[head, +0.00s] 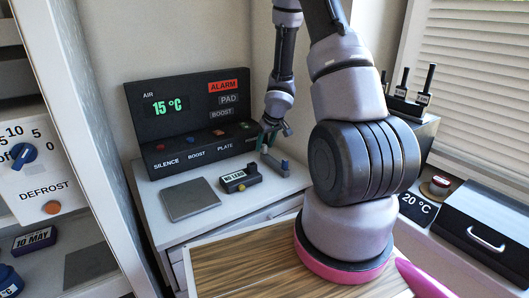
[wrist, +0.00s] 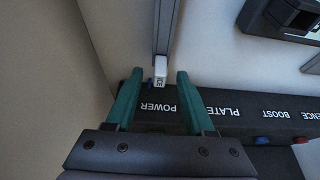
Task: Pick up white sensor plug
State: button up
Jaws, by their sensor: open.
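In the wrist view the white sensor plug (wrist: 161,73) is a small white block with dark marks on its end. It sits at the end of a grey strip, near the POWER label. My gripper (wrist: 158,78) is open, with one teal finger on each side of the plug and a visible gap to each. I cannot tell how deep the plug lies between the fingers. In the head view my gripper (head: 272,146) is at the right end of the black control panel (head: 176,120). I cannot make out the plug there.
A grey plate (head: 190,199) and a black block marked NO LEAD (head: 240,180) lie on the white cabinet top. A wooden top (head: 235,268) is in front. A DEFROST panel (head: 30,170) stands at left. A black case (head: 490,235) and a 20 °C display (head: 416,209) are at right.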

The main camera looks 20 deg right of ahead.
jog(key=shift+w+f, duration=0.2)
jog(key=shift+f, duration=0.25)
grip_shut()
jog(key=shift+r, duration=0.2)
